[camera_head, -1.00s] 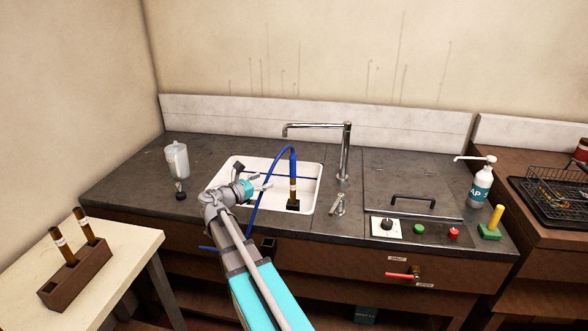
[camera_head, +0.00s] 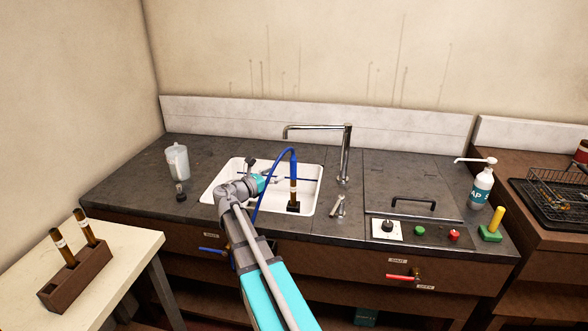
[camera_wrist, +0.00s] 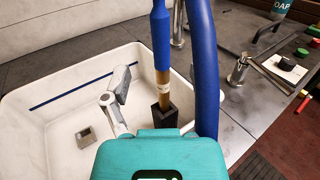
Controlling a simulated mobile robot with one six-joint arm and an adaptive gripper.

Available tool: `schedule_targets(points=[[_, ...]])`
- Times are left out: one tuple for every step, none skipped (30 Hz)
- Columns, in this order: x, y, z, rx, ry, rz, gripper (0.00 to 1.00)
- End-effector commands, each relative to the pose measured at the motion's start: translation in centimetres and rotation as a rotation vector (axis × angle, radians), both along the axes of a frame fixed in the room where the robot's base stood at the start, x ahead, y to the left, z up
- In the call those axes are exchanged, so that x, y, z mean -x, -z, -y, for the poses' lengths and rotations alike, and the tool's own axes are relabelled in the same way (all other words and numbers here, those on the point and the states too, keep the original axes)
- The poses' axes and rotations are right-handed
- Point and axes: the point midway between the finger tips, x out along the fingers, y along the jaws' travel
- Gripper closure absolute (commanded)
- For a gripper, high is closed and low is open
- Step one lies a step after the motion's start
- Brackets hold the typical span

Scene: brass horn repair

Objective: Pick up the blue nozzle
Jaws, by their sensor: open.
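The blue nozzle (camera_head: 293,166) is at the end of the blue hose (camera_head: 272,177). It sits upright on top of a brass tube (camera_head: 293,189), which stands in a small black holder (camera_head: 293,206) in the white sink (camera_head: 310,200). In the wrist view the nozzle (camera_wrist: 161,42) is near the top centre, with the hose (camera_wrist: 206,70) hanging just right of it. My gripper (camera_head: 274,178) is open and empty over the sink, left of the nozzle and apart from it. In the wrist view its grey finger parts (camera_wrist: 117,98) show left of the tube.
A chrome faucet (camera_head: 346,155) stands behind the sink's right side. A small metal lever (camera_head: 338,203) is on the counter right of the sink. A jug (camera_head: 177,161) stands at the left. A rack with brown tubes (camera_head: 75,272) is on the pale side table.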

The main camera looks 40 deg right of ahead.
Motion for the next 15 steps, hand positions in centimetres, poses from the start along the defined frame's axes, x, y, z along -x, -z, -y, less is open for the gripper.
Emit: schedule_targets(points=[[-0.2, 0.0, 0.9, 0.0, 0.003, 0.0, 0.23], [-0.2, 0.0, 1.3, 0.0, 0.003, 0.0, 0.23], [-0.2, 0.0, 1.8, 0.0, 0.003, 0.0, 0.23], [-0.3, 0.0, 2.2, 0.0, 0.002, 0.0, 0.23], [-0.4, 0.0, 2.5, 0.0, 0.002, 0.0, 0.23], [-0.4, 0.0, 3.0, 0.0, 0.002, 0.0, 0.23], [-0.4, 0.0, 3.3, 0.0, 0.003, 0.0, 0.23], [-0.4, 0.0, 3.5, 0.0, 0.003, 0.0, 0.23], [-0.4, 0.0, 3.7, 0.0, 0.002, 0.0, 0.23], [-0.5, 0.0, 3.9, 0.0, 0.001, 0.0, 0.23], [-0.5, 0.0, 4.0, 0.0, 0.001, 0.0, 0.23], [-0.5, 0.0, 4.1, 0.0, 0.001, 0.0, 0.23], [-0.5, 0.0, 4.1, 0.0, 0.0, 0.0, 0.23], [-0.5, 0.0, 4.1, 0.0, 0.0, 0.0, 0.23], [-0.5, 0.0, 4.2, 0.0, 0.0, 0.0, 0.23]])
